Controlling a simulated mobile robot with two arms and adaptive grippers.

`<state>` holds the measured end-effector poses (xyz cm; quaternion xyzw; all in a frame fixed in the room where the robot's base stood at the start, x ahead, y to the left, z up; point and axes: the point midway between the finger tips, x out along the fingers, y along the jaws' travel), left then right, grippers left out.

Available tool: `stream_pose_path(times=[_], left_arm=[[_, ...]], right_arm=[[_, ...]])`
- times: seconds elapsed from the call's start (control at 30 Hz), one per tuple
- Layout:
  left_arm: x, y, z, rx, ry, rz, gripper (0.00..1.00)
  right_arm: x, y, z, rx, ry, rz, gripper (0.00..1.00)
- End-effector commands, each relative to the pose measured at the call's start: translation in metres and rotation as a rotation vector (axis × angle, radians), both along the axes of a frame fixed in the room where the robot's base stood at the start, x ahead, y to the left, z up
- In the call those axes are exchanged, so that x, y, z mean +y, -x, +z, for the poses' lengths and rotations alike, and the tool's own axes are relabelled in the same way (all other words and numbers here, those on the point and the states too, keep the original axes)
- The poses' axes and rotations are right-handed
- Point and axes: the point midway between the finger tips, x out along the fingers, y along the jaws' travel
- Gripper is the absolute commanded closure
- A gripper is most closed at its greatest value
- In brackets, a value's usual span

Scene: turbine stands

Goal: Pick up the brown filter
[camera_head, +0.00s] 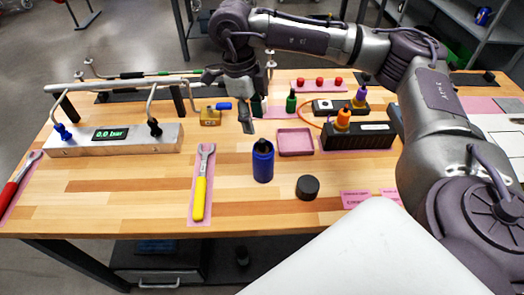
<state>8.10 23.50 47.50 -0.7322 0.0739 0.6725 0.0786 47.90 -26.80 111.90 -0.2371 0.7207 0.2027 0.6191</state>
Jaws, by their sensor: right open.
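No clearly brown filter can be made out. A short dark round piece (307,187) lies on the wooden table, but it looks nearly black. A blue cylinder (263,165) with a black top stands upright to its left. My right gripper (250,118) points down above the table, behind the blue cylinder and apart from it. It is open and nothing shows between its fingers. My left gripper is not in view.
A pink tray (296,142) sits empty mid-table. A black box (358,136) with orange and purple fittings stands to its right. A yellow-handled wrench (201,185) and a gauge block (115,140) reading 0.0 bar lie left.

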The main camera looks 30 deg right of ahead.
Motion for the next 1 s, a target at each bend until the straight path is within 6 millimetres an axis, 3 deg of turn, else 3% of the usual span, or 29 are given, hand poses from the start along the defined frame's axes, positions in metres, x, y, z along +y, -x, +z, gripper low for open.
stream_pose_path(times=[0.37, 0.6, 0.87, 0.9, 1.0], left_arm=[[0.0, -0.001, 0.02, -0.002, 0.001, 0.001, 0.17], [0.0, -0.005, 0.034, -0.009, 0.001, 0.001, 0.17], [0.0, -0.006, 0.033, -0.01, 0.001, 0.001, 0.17], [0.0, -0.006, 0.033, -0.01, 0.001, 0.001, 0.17], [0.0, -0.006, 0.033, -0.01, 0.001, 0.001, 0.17]], right_arm=[[-0.008, 0.01, -0.031, 0.004, -0.001, 0.001, 0.54], [-0.014, 0.017, -0.064, 0.002, -0.002, 0.0, 0.54], [-0.014, 0.017, -0.07, 0.0, -0.003, 0.0, 0.54], [-0.014, 0.017, -0.07, 0.0, -0.003, 0.0, 0.55], [-0.014, 0.017, -0.07, 0.0, -0.002, 0.0, 0.71]])
